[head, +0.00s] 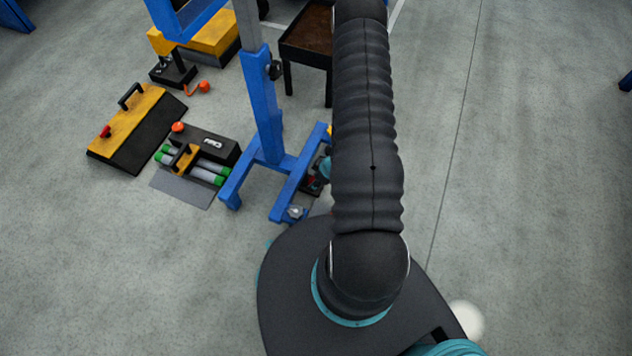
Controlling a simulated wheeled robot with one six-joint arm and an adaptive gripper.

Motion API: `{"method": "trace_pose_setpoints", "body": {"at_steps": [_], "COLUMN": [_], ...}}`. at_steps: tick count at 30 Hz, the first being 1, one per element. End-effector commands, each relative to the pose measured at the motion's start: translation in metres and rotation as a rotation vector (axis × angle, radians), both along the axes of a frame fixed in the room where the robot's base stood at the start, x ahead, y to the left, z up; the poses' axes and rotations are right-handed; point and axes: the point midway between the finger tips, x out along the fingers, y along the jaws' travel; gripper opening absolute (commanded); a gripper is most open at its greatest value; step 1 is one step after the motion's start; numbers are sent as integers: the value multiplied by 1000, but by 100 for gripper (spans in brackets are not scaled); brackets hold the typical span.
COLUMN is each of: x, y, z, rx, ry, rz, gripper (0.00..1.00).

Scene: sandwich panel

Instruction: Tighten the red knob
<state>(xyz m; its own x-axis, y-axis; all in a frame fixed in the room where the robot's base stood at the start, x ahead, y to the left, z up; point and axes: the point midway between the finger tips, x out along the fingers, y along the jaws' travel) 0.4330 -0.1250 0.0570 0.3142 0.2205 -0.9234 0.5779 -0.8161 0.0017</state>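A small red knob (105,131) sits on the left end of a yellow and black wedge-shaped box (148,120) on the floor at the left. An orange-red round knob (178,127) shows at the left end of a black case. Another orange-red round piece (204,86) lies further back. I cannot tell which of these is the task's red knob, or how tight any is. My arm, in a black ribbed sleeve, runs up the middle and out at the top edge. My gripper is out of view.
A blue wheeled stand (266,110) rises left of my arm, its legs close to my base. A black case (215,146) with green-ended cylinders lies left of it. A dark brown-topped table (306,40) stands behind. The right floor is mostly clear.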

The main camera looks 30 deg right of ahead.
Motion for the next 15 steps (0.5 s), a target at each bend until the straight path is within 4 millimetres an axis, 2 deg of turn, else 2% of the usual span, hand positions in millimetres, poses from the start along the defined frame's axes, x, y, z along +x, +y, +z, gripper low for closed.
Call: {"method": "trace_pose_setpoints", "body": {"at_steps": [1, 15], "x": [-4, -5], "y": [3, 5], "z": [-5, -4], "rx": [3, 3], "ry": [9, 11], "rz": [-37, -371], "gripper": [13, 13]}}
